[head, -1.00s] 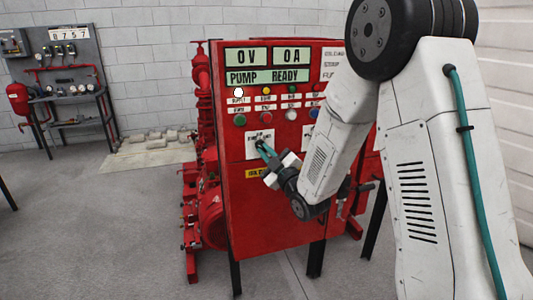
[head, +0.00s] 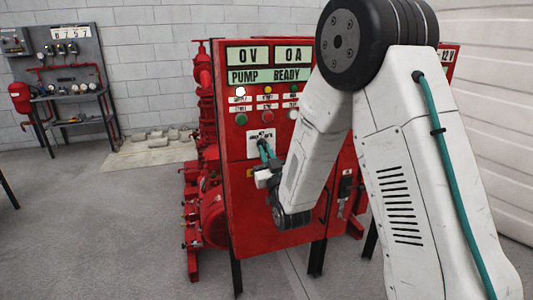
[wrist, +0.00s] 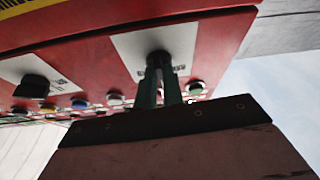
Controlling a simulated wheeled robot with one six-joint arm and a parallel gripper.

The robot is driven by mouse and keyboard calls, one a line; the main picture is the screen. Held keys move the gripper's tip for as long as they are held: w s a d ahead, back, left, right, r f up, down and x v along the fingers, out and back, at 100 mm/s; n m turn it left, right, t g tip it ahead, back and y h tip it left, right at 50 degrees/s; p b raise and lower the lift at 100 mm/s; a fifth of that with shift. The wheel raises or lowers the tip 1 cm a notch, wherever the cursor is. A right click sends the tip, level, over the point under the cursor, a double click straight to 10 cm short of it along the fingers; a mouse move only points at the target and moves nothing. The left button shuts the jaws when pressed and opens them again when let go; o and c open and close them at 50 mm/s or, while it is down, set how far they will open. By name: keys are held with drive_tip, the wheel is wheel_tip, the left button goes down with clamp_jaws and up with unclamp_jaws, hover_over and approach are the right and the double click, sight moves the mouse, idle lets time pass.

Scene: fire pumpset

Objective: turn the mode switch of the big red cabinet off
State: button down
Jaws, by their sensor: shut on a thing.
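The big red cabinet (head: 240,205) stands in the middle of the head view, its displays reading 0 V, 0 A and PUMP READY. Its mode switch is a black knob on a white plate; in the wrist view the knob (wrist: 158,58) shows between my fingertips. My gripper (head: 264,148) has green fingers and is shut on this knob, touching the front of the cabinet. It also shows in the wrist view (wrist: 159,82). The fingers hide most of the knob in the head view, so its exact pointing direction cannot be read.
A green button (head: 241,119) and a red button (head: 266,116) sit just above the switch plate. A second black knob (wrist: 32,86) is on another white plate in the wrist view. Red pump piping (head: 206,160) stands left of the cabinet.

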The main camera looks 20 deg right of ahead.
drive_tip(key=shift+f+m+h, duration=0.1)
drive_tip(key=shift+m+h, duration=0.3)
drive_tip(key=shift+m, duration=0.4)
drive_tip(key=c, duration=1.5)
unclamp_jaws()
drive_tip(key=shift+v, duration=3.95)
